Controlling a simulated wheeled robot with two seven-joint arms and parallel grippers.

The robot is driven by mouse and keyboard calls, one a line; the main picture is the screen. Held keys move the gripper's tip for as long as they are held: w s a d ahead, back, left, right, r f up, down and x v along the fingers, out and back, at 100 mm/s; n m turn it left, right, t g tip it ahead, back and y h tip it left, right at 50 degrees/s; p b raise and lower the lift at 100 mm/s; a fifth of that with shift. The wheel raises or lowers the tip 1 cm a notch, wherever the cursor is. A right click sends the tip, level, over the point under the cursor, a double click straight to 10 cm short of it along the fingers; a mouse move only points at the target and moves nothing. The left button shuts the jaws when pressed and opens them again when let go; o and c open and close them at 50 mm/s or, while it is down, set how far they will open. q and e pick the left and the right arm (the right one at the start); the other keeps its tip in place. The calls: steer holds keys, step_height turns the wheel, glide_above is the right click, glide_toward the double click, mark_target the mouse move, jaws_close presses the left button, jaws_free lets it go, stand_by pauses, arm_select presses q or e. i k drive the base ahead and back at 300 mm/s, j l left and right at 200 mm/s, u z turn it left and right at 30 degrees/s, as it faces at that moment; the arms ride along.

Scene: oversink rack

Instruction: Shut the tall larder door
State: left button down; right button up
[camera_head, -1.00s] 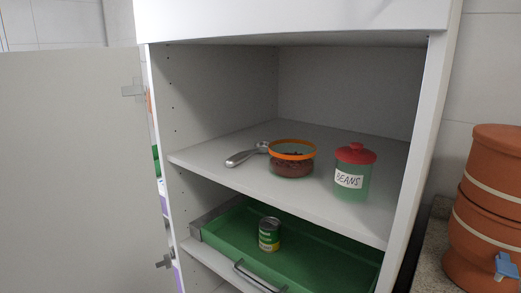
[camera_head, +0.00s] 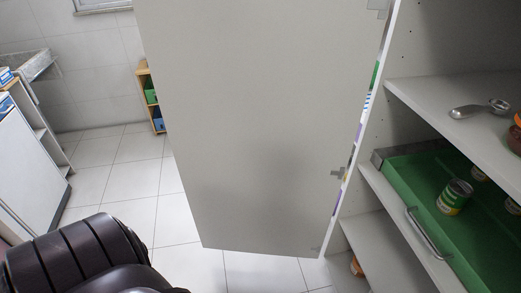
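The tall larder door (camera_head: 255,130) stands wide open in the head view, its pale grey inner face toward me. The door's lower edge shows above the tiled floor. A dark, rounded part of my own arm (camera_head: 75,260) is at the bottom left, apart from the door in the picture. Neither of my grippers is in view.
The larder shelves hold a metal scoop (camera_head: 478,109) and a green tray (camera_head: 415,185) with a can (camera_head: 454,197) and a front handle (camera_head: 424,232). A small wooden shelf (camera_head: 143,85) stands behind the door. White floor (camera_head: 110,185) is free left of the door.

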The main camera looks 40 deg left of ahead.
mark_target(262, 103)
steer(key=j+z, duration=0.15)
steer(key=j, duration=0.35)
steer(key=k+j+z, duration=0.2)
steer(key=j, duration=0.25)
steer(key=k+j+z, duration=0.15)
steer(key=j, duration=0.3)
steer(key=k+j+z, duration=0.15)
steer(key=j, duration=0.3)
steer(key=k+j+z, duration=0.15)
steer(key=j, duration=0.25)
steer(key=k+j+z, duration=0.2)
steer(key=j, duration=0.2)
steer(key=k+j+z, duration=0.15)
steer(key=j, duration=0.25)
steer(key=j+z, duration=0.2)
steer(key=j, duration=0.3)
steer(key=j+z, duration=0.25)
steer(key=j, duration=0.2)
steer(key=k+j+z, duration=0.2)
steer(key=j, duration=0.25)
steer(key=j+z, duration=0.25)
steer(key=j, duration=0.25)
steer(key=k, duration=0.1)
